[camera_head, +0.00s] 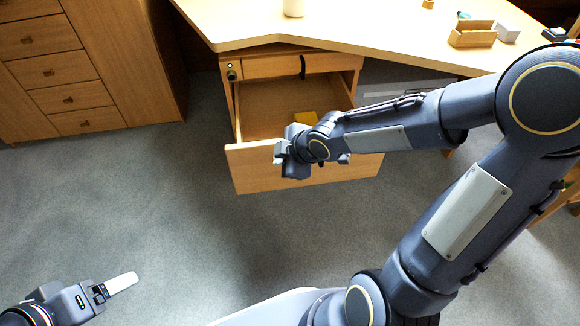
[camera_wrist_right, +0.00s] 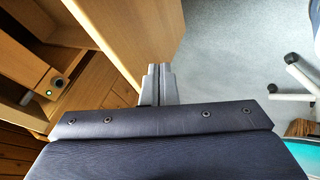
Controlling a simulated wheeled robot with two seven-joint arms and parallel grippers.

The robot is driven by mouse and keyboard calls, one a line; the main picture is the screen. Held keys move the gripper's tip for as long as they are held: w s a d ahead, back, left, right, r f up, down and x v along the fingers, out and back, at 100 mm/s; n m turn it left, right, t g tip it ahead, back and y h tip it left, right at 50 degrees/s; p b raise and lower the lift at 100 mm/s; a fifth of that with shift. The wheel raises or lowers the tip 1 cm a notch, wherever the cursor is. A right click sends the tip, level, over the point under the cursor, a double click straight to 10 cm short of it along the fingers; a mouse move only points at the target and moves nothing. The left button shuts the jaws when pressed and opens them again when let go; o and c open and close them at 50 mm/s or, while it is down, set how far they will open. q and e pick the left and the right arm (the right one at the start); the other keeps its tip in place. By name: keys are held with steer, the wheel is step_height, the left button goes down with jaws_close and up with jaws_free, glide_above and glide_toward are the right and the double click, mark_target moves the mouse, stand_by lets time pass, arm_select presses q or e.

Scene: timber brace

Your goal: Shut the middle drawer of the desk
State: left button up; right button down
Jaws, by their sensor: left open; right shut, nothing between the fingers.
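The desk's middle drawer (camera_head: 245,172) is pulled far out below the closed top drawer (camera_head: 285,66), and its wooden front faces me. A yellow item (camera_head: 305,118) lies inside it, partly hidden by my right arm. My right gripper (camera_head: 281,152) is over the top edge of the drawer front, near its middle. In the right wrist view its fingers (camera_wrist_right: 160,84) are together, empty, close to a wooden panel (camera_wrist_right: 135,35); I cannot tell whether they touch it. My left gripper (camera_head: 122,283) is open and empty at the lower left, well away from the desk.
The desktop (camera_head: 350,45) holds a small wooden box (camera_head: 473,35) and a white cup-like object (camera_head: 294,8). A wooden cabinet (camera_head: 60,70) with several drawers stands at the left. Grey carpet (camera_head: 170,200) in front is clear. A chair base (camera_wrist_right: 290,95) shows in the right wrist view.

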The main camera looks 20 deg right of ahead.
mark_target(270, 151)
arm_select(q)
steer(key=shift+f+p, duration=0.3)
arm_select(e)
steer(key=shift+w+d+f, duration=0.15)
steer(key=shift+w+d, duration=0.05)
steer(key=shift+w, duration=0.9)
steer(key=shift+w+d+f, duration=0.1)
steer(key=shift+w+d, duration=0.1)
steer(key=shift+w, duration=0.85)
